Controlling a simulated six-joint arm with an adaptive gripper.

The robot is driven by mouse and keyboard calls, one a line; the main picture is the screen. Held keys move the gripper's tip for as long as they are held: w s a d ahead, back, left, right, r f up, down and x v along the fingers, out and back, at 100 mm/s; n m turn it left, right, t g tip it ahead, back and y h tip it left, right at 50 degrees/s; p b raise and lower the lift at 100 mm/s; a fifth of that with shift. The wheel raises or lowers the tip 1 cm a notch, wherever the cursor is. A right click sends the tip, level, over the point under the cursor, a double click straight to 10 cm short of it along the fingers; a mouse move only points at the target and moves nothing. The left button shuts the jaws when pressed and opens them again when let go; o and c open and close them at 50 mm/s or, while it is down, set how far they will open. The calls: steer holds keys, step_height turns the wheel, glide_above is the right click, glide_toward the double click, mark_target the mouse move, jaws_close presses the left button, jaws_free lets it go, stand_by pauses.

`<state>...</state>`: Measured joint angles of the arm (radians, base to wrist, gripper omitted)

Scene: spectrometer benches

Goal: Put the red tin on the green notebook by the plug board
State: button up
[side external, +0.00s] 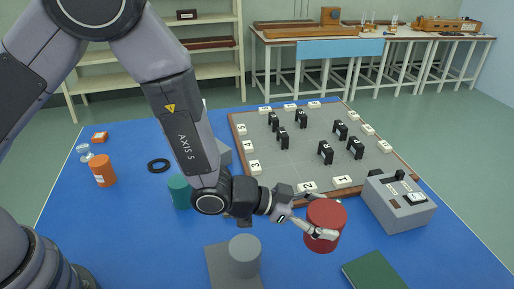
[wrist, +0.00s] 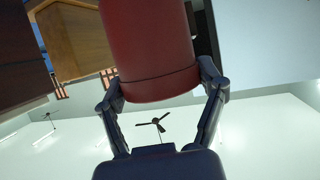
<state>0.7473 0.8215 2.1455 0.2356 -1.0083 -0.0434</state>
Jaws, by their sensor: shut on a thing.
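The red tin (side external: 325,226) is a red cylinder held in my gripper (side external: 322,215), near the front right of the blue table. My gripper is shut on the tin's sides. In the wrist view the tin (wrist: 150,45) fills the upper middle, between the two fingers of my gripper (wrist: 163,90). The green notebook (side external: 375,271) lies at the front edge of the picture, to the right of and nearer than the tin. The plug board (side external: 290,160) is a grey board with black plugs and white numbered labels, behind the tin. I cannot tell the tin's exact height above the table.
A grey meter box (side external: 400,203) stands right of the tin. A grey cylinder (side external: 244,256) on a grey base stands left of it. An orange bottle (side external: 102,171), a teal cylinder (side external: 179,191) and a black ring (side external: 158,165) are farther left. Blue table shows between tin and notebook.

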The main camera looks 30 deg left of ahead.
mark_target(338, 238)
steer(key=shift+m+g+h, duration=0.3)
steer(key=shift+m+g, duration=0.2)
steer(key=s+d, duration=0.1)
steer(key=d, duration=0.1)
steer(key=s+d, duration=0.1)
steer(key=s, duration=0.1)
steer(key=shift+d, duration=0.4)
steer(key=shift+w+d+f, duration=1.35)
steer(key=shift+d+f, duration=0.4)
steer(key=shift+f, duration=0.4)
steer(key=shift+w+d+f, duration=1.35)
steer(key=shift+d+f, duration=0.45)
steer(key=shift+f, duration=0.35)
steer(key=shift+w+d+f, duration=1.35)
steer(key=shift+d+f, duration=0.4)
steer(key=shift+f, duration=0.4)
steer(key=shift+f, duration=0.1)
steer(key=o, duration=1.2)
